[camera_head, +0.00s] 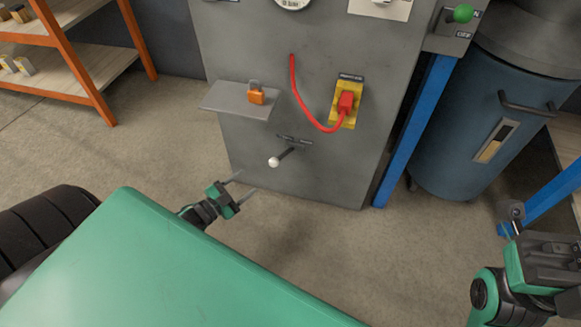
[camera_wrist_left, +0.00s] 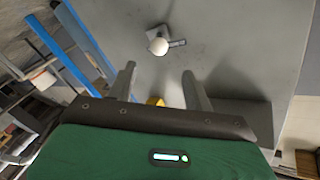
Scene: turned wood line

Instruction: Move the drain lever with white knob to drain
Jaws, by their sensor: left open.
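The drain lever's white knob (camera_head: 273,162) sits at the end of a short dark rod (camera_head: 286,154) on the lower front of the grey cabinet. A small dark label lies just above the lever; its text is too small to read. My left gripper (camera_head: 246,184) is open and empty, to the lower left of the knob and apart from it. In the left wrist view the white knob (camera_wrist_left: 157,46) shows beyond the two spread fingers (camera_wrist_left: 158,72), with its small label beside it. My right gripper (camera_head: 515,222) is at the right edge, and its jaw opening is unclear.
A grey shelf (camera_head: 222,101) with an orange padlock (camera_head: 257,96) sticks out above my left gripper. A red cable (camera_head: 305,105) runs to a red plug (camera_head: 346,102) on a yellow plate. A blue drum (camera_head: 465,130) stands at right. Floor before the cabinet is clear.

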